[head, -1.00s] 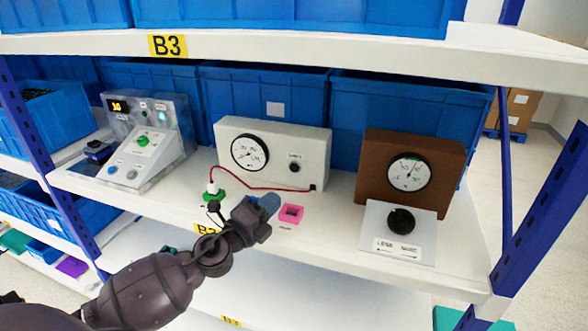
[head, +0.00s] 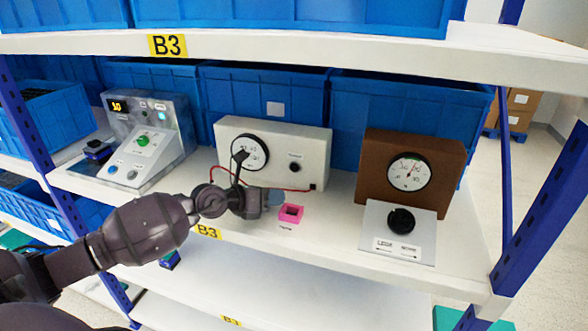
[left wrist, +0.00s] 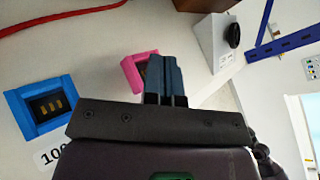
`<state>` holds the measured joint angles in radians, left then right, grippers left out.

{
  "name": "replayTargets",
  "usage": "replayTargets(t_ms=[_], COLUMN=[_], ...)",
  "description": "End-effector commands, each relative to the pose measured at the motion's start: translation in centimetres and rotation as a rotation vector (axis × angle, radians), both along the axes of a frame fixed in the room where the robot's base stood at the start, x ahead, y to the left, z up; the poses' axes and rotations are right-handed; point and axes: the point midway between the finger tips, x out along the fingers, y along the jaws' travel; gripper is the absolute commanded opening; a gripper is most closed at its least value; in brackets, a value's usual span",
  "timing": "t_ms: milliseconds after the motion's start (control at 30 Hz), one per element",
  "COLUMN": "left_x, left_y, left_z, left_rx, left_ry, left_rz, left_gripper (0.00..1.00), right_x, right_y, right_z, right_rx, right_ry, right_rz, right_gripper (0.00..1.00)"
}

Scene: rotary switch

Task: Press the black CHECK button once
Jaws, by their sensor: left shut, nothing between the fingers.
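A small round black button (head: 295,167) sits on the front of the white gauge box (head: 316,140), right of its dial (head: 249,152). Its label is too small to read, so I cannot confirm it says CHECK. My left gripper (head: 274,197) is low in front of this box, apart from the button and below it, left of the pink square holder (head: 291,213). In the left wrist view the blue-grey fingers (left wrist: 165,76) are together and empty, overlapping the pink holder (left wrist: 136,66). My right gripper is not in view.
A brown gauge box (head: 374,148) with a black knob (head: 401,220) in front stands right. A grey console (head: 165,116) stands left. A red cable (head: 292,190) crosses before the white box. The upper shelf (head: 330,46) overhangs. The wrist view shows a blue-framed socket (left wrist: 41,107).

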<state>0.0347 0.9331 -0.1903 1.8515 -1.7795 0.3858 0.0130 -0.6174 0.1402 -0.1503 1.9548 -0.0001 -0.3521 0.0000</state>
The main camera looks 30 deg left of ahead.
Motion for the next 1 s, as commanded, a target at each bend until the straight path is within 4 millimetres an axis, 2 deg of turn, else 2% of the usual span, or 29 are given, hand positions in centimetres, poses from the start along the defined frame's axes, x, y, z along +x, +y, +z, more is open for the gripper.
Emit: replayTargets(t_ms=[233,1000], left_x=[0.9,7.9], left_y=[0.2,1.9], left_z=[-0.1,-0.2], left_rx=[-0.001,-0.001], left_ry=[-0.002,-0.001], left_rz=[0.0,0.001], left_gripper=[0.0,0.0], right_x=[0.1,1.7], right_y=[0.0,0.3], right_z=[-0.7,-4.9], right_rx=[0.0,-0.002], right_ry=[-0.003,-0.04], right_rz=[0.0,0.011], right_gripper=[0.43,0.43])
